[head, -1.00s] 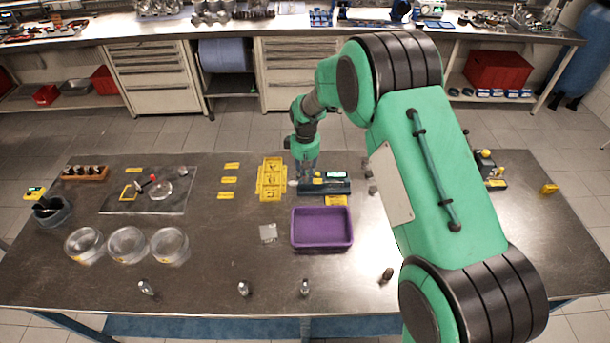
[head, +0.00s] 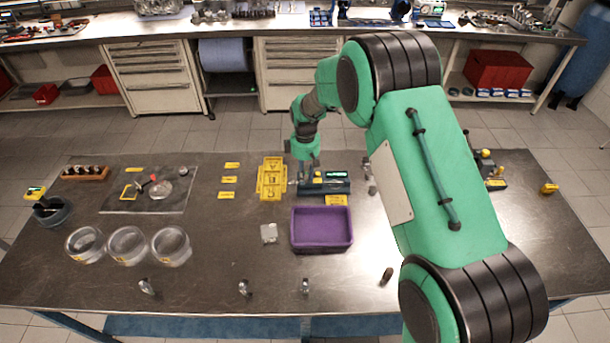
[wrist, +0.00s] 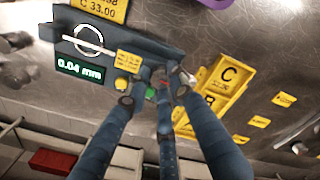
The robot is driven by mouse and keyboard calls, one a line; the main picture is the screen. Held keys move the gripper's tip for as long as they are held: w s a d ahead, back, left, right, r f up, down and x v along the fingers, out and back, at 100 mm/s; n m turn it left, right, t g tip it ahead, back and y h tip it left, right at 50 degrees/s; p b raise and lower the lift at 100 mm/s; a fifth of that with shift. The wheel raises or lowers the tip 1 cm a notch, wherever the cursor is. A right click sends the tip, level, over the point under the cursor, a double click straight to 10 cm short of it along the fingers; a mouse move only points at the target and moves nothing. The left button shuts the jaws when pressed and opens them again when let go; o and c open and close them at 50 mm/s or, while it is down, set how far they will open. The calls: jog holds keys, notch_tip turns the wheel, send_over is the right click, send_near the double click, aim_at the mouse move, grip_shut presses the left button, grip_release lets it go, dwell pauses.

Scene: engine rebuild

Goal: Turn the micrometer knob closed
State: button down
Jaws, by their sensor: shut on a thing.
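The micrometer (head: 338,187) is a dark blue-grey bench device with a lit display, next to the yellow A/B/C tray on the table. In the wrist view its body (wrist: 155,46) lies across the top, its display (wrist: 80,70) reads 0.04 mm, and a pale ring shows against it. My gripper (wrist: 160,84) has its blue fingers closed around the micrometer's right end, where the knob is. The fingers mostly hide the knob. In the head view my gripper (head: 308,175) is low at the micrometer's left end.
A yellow tray (head: 260,180) stands close beside my gripper. A purple bin (head: 322,250) sits in front of the micrometer. Glass dishes (head: 127,244) stand at the left, and small metal parts lie along the front edge.

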aim_at(306, 177)
jog(key=c, duration=1.5)
grip_release()
jog(key=shift+s+d, duration=0.1)
jog(key=shift+d, duration=0.1)
jog(key=shift+a, duration=0.1)
jog(key=shift+r, duration=0.1)
jog(key=shift+r, duration=5.9)
